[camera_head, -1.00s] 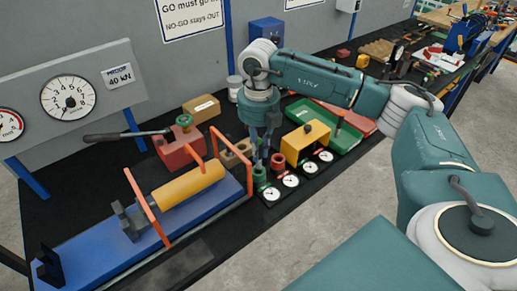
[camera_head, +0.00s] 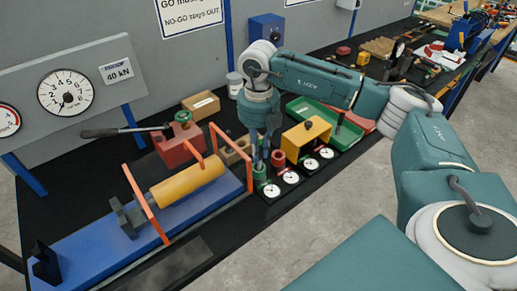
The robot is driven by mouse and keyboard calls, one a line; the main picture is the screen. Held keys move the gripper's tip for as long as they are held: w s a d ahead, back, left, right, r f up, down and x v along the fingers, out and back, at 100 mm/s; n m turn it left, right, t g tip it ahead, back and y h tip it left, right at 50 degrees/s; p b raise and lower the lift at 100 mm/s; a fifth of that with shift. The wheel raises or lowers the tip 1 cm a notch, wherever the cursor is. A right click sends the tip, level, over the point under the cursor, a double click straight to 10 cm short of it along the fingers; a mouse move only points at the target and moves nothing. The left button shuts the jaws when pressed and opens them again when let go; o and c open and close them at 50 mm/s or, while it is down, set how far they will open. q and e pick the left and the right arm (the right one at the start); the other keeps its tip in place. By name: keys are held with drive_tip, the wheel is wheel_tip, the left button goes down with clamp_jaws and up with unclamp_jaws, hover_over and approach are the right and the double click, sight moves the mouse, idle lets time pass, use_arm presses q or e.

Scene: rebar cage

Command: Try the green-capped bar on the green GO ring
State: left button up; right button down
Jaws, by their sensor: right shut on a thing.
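The green GO ring (camera_head: 259,173) stands on the black bench behind a small white dial. A red ring (camera_head: 278,158) stands just to its right. My right gripper (camera_head: 261,158) points straight down directly above the green ring, with its fingertips close to the ring's top. It is shut on a slim bar, mostly hidden between the fingers. The bar's green cap cannot be made out, and I cannot tell whether its lower end is inside the ring. My left gripper is not in view.
A yellow block (camera_head: 306,138) stands right of the rings, before a green tray (camera_head: 325,113). A wooden block (camera_head: 235,150) is close on the left. The blue press bed (camera_head: 100,250) with orange frames and a yellow cylinder fills the left. Several dials line the front edge.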

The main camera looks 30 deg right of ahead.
sight(259, 140)
drive_tip(key=shift+f+b, duration=1.55)
drive_tip(key=shift+f, duration=0.65)
drive_tip(key=c, duration=1.6)
unclamp_jaws()
wheel_tip(259, 140, up, 12)
drive_tip(key=shift+r, duration=0.1)
